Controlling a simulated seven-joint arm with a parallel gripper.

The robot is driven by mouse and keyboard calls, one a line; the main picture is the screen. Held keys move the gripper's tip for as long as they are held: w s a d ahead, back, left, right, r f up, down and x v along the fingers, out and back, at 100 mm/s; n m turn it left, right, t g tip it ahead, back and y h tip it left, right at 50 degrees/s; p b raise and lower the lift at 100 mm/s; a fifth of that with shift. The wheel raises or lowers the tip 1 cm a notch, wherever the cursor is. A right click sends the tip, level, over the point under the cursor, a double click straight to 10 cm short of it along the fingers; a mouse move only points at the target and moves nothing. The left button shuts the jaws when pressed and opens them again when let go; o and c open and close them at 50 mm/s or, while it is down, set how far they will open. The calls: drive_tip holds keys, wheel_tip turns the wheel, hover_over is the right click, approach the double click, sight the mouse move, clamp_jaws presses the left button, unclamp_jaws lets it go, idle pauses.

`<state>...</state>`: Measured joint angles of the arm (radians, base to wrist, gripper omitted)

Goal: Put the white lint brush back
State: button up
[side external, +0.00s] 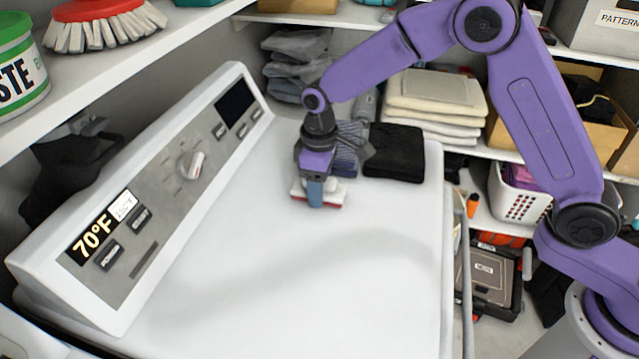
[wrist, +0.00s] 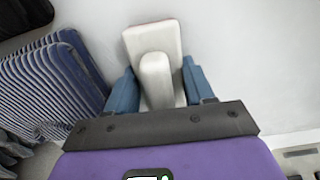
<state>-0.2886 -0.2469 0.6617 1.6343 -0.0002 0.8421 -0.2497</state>
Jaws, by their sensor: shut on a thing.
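The white lint brush (wrist: 150,40) is between the blue fingers of my gripper (wrist: 158,88) in the wrist view, with its handle toward the palm. In the side view my gripper (side external: 315,192) points down over the white machine top, shut on the lint brush (side external: 334,192). A red edge shows along the brush's underside there. The brush is at or just above the machine top; I cannot tell whether it touches. The fingers hide its middle in the side view.
Striped folded cloth (wrist: 50,85) lies close beside my gripper, with black folded cloth (side external: 395,152) next to it. The machine top (side external: 330,270) is clear toward the front. A control panel (side external: 160,190) rises at left. A shelf (side external: 110,70) at upper left holds a red scrub brush (side external: 103,25) and a tub (side external: 20,68).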

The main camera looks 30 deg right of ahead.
drive_tip(key=o, duration=1)
wheel_tip(320, 180, up, 12)
drive_tip(key=shift+r, duration=0.15)
drive_tip(key=s+d+f+n, duration=0.1)
drive_tip(key=s+d, duration=0.5)
drive_tip(key=s, duration=0.5)
drive_tip(key=s+d+f+n, duration=0.1)
drive_tip(key=s+d, duration=0.6)
drive_tip(key=s, duration=0.3)
drive_tip(key=s+d+f+n, duration=0.1)
drive_tip(key=s+d, duration=0.6)
drive_tip(key=s, duration=0.4)
drive_tip(key=shift+s+n, duration=0.3)
drive_tip(key=shift+r, duration=0.1)
